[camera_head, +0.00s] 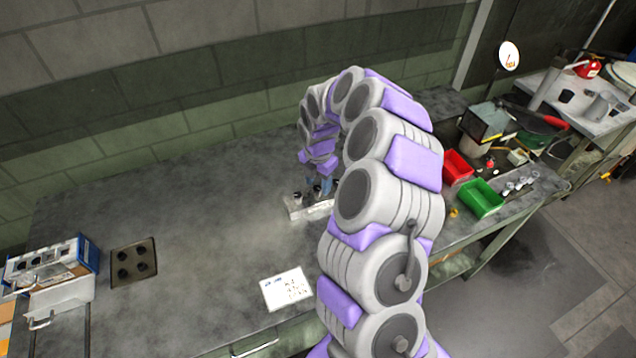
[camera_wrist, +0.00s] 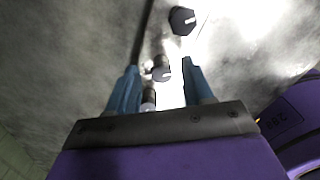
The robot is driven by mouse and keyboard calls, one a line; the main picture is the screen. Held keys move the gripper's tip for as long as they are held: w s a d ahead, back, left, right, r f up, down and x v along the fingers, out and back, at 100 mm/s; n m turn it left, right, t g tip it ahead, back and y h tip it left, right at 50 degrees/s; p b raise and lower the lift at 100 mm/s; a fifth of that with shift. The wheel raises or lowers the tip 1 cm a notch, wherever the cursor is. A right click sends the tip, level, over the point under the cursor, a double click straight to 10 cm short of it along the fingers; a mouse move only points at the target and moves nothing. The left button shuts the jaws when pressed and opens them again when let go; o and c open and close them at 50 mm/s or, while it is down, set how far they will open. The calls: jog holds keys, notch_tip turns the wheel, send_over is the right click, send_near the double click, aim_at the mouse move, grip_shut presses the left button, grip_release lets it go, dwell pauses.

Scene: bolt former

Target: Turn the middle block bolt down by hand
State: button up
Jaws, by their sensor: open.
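A pale metal block (camera_head: 295,211) sits on the grey workbench with dark bolts standing in it. My gripper (camera_head: 320,184) points down over it, and its blue fingers hide part of the block. In the wrist view the gripper (camera_wrist: 160,66) is open. The middle bolt (camera_wrist: 162,74) shows between the two fingertips, with a gap on each side; how high the fingers are relative to its head is hard to tell. One bolt (camera_wrist: 182,20) stands beyond the fingertips and another (camera_wrist: 148,97) lies closer to the gripper body, partly hidden.
A sheet of paper (camera_head: 287,288) lies in front of the block. A dark plate with round holes (camera_head: 133,261) and a blue-and-white box (camera_head: 75,257) are at the left. Red (camera_head: 457,167) and green (camera_head: 481,198) bins stand at the right.

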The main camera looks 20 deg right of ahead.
jog(key=shift+f, duration=0.15)
grip_shut()
dwell(0.4)
